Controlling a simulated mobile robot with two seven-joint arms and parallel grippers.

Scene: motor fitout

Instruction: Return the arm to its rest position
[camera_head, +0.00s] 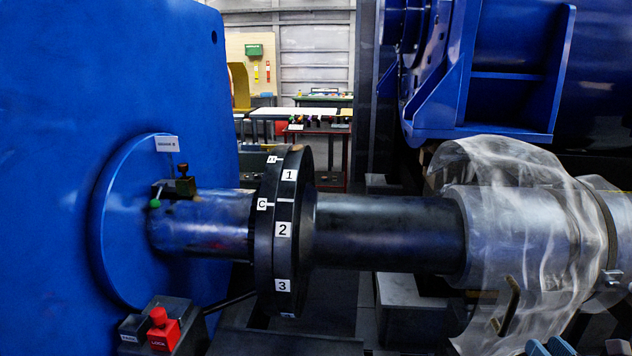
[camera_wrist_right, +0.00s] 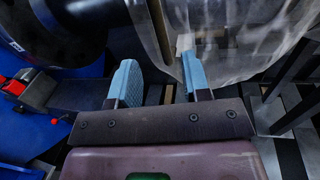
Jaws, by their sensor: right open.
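My right gripper (camera_head: 550,347) shows only as blue fingertips at the bottom right edge of the head view. In the right wrist view (camera_wrist_right: 158,72) its two blue fingers stand apart with nothing between them. Clear plastic sheeting (camera_head: 520,220) hangs around the grey shaft section above the gripper. In the wrist view the sheeting (camera_wrist_right: 235,40) is just beyond the fingers; I cannot tell whether they touch it. The rest of the right arm is mostly hidden. My left gripper is not in view.
A dark shaft (camera_head: 390,230) with a numbered black flange (camera_head: 283,255) runs across from the blue housing (camera_head: 60,180). A red lock button box (camera_head: 162,330) stands at lower left. A blue machine (camera_head: 510,60) stands behind.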

